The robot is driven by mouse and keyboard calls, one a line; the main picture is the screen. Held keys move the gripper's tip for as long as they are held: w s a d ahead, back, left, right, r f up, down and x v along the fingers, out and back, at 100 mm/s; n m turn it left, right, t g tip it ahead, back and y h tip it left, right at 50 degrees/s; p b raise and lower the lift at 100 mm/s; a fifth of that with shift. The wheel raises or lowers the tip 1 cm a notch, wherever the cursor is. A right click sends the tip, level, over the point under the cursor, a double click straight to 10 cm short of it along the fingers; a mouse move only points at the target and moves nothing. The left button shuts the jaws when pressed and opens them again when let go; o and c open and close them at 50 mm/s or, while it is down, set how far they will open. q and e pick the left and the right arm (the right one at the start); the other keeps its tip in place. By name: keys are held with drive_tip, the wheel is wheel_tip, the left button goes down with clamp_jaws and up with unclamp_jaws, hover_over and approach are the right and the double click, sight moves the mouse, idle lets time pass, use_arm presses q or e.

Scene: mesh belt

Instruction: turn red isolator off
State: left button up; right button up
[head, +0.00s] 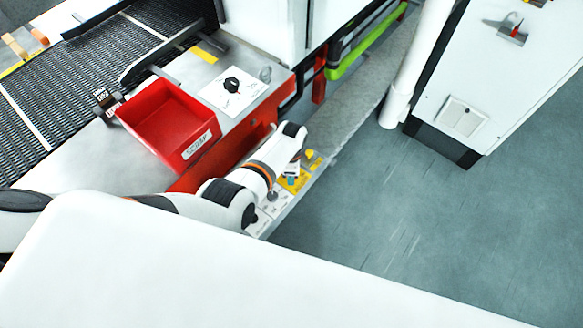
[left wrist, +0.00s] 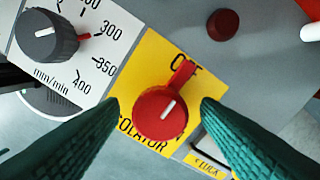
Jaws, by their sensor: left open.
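The red isolator knob (left wrist: 158,114) sits on a yellow label (left wrist: 150,65) in the left wrist view. Its red tab points up and right at the word OFF and partly covers it. A short white line on the knob points the same way. My left gripper (left wrist: 156,104) is open, with its green fingertips on either side of the knob and gaps showing. In the head view my left arm reaches down to the panel and mostly hides the isolator; a little of a green fingertip (head: 291,179) shows there. My right gripper is in neither view.
A grey speed dial (left wrist: 45,34) is left of the isolator, and a dark red round button (left wrist: 223,25) is above right. A lock label (left wrist: 208,166) is below right. The red tray (head: 165,122) stands beside my arm. Open floor (head: 400,220) lies to the right.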

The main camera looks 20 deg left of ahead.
use_arm(q)
wheel_tip(320, 180, up, 12)
drive_tip(key=p, duration=0.2)
idle(0.7)
